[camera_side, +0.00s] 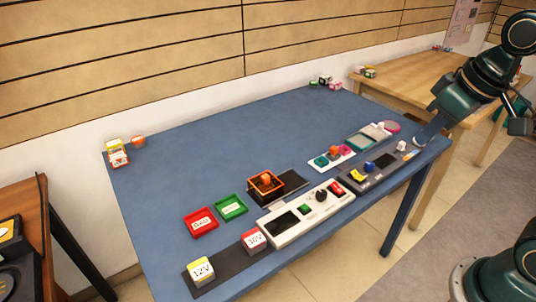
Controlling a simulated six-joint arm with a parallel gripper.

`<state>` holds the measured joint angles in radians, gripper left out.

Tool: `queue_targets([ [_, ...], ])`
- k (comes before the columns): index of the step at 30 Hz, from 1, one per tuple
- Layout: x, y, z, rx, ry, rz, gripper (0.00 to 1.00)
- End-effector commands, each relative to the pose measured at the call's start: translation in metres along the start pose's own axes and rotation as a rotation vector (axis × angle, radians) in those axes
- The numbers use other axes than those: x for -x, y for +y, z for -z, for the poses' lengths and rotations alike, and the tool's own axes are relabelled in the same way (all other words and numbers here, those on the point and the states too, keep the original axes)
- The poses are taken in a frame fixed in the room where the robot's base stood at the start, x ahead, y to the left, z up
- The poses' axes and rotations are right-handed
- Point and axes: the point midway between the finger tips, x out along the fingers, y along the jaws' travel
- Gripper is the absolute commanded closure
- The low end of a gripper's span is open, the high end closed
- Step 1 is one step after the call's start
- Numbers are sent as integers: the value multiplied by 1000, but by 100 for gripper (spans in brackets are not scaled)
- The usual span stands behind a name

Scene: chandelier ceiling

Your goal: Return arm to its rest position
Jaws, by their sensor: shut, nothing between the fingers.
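My gripper (421,138) is at the right end of the blue table (200,140), below the dark green wrist of my arm. It looks small and grey from here, and its fingers are shut with nothing visible between them. It points down near the table's right corner, just right of the row of devices. I cannot tell whether it touches the tabletop.
Along the front edge are a white console (299,219), a grey device (378,171), an orange-black box (265,186), a red tray (201,223), a green tray (231,207) and 12V (200,271) and 30V (254,240) blocks. A wooden table (420,78) stands behind. The blue table's middle is clear.

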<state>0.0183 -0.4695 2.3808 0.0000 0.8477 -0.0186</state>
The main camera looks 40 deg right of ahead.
Motion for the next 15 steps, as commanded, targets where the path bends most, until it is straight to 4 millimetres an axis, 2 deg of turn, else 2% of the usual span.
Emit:
queue_targets([
  [3, 13, -2, -17, 0, 38, 2, 100],
  [9, 25, -4, -41, -1, 86, 5, 100],
  [15, 29, -4, -52, -2, 108, 7, 100],
])
